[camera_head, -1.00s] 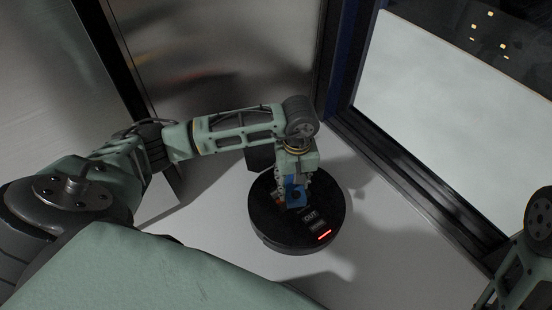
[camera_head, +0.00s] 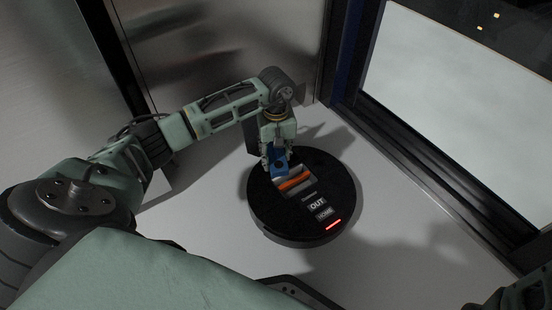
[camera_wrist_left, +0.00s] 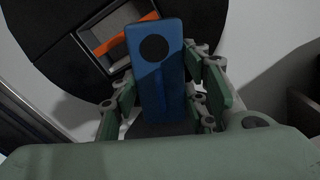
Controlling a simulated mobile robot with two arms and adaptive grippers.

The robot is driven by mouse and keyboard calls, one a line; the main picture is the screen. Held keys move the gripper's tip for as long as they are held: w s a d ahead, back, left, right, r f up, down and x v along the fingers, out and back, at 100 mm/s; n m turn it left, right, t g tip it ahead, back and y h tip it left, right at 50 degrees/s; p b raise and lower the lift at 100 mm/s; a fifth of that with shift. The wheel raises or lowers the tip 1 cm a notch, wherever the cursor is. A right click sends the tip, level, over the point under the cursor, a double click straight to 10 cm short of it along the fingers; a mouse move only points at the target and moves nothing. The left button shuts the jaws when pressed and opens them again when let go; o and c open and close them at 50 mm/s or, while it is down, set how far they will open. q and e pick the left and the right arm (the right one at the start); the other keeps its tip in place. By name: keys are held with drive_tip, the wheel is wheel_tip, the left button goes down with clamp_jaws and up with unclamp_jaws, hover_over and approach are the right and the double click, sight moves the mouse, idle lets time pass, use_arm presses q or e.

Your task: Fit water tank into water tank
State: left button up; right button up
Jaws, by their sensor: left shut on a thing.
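A round black robot vacuum (camera_head: 270,215) sits on the light floor, with OUT and HOME labels and a red light strip. A recess (camera_head: 293,181) with an orange bar is open in its top; it also shows in the left wrist view (camera_wrist_left: 107,56). My left gripper (camera_head: 277,168) is shut on the blue water tank (camera_head: 279,160), at the recess's upper left in the head view. In the left wrist view the tank (camera_wrist_left: 158,85) stands between the fingers, beside the recess. I cannot tell how far above the vacuum it is. My right gripper is not clearly visible.
A metal panel (camera_head: 220,50) stands behind the vacuum. A dark-framed window or door (camera_head: 450,95) runs along the right. The floor (camera_head: 205,215) left of the vacuum is clear.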

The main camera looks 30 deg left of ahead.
sight(276, 162)
use_arm(q)
wheel_tip(276, 162, down, 4)
drive_tip(key=b, duration=0.3)
drive_tip(key=shift+f+b, duration=0.1)
drive_tip(key=shift+b, duration=0.2)
drive_tip(key=shift+f, duration=0.35)
drive_tip(key=o, duration=1.5)
drive_tip(key=shift+c, duration=0.2)
